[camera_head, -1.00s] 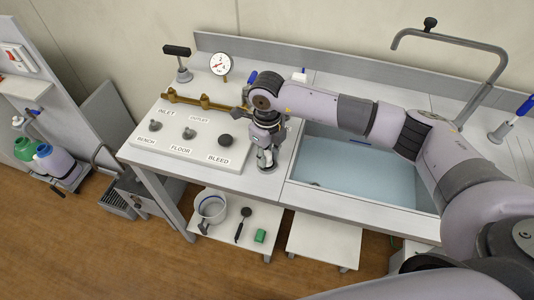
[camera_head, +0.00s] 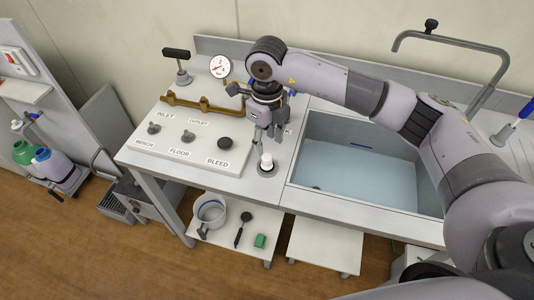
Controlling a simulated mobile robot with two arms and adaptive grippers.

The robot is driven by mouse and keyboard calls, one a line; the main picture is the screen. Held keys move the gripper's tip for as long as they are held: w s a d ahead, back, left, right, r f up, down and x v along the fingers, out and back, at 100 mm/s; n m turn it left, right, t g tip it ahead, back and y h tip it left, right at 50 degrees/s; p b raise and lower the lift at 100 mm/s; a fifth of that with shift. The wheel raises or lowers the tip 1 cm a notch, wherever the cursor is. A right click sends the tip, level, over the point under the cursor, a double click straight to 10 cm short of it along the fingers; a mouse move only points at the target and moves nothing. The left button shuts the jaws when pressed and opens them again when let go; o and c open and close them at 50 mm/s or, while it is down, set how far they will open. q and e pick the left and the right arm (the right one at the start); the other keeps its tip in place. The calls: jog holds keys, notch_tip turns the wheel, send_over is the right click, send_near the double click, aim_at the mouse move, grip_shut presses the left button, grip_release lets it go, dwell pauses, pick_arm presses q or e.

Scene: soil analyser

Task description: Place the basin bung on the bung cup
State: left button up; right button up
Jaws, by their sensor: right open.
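The basin bung (camera_head: 266,160) is a small white upright piece. It sits in the dark round bung cup (camera_head: 267,172) on the bench strip between the valve panel and the basin. My right gripper (camera_head: 266,137) is open and empty just above the bung, fingers pointing down, apart from it. How deep the bung sits in the cup cannot be told. My left gripper does not show.
The basin (camera_head: 362,177) with pale blue water lies right of the cup, under my right arm. The valve panel (camera_head: 187,155) with several knobs and a brass pipe (camera_head: 195,104) is on the left. A curved tap (camera_head: 452,38) stands at the back right.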

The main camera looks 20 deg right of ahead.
aim_at(267, 156)
jog(key=shift+r+b, duration=0.35)
jog(key=shift+r, duration=2)
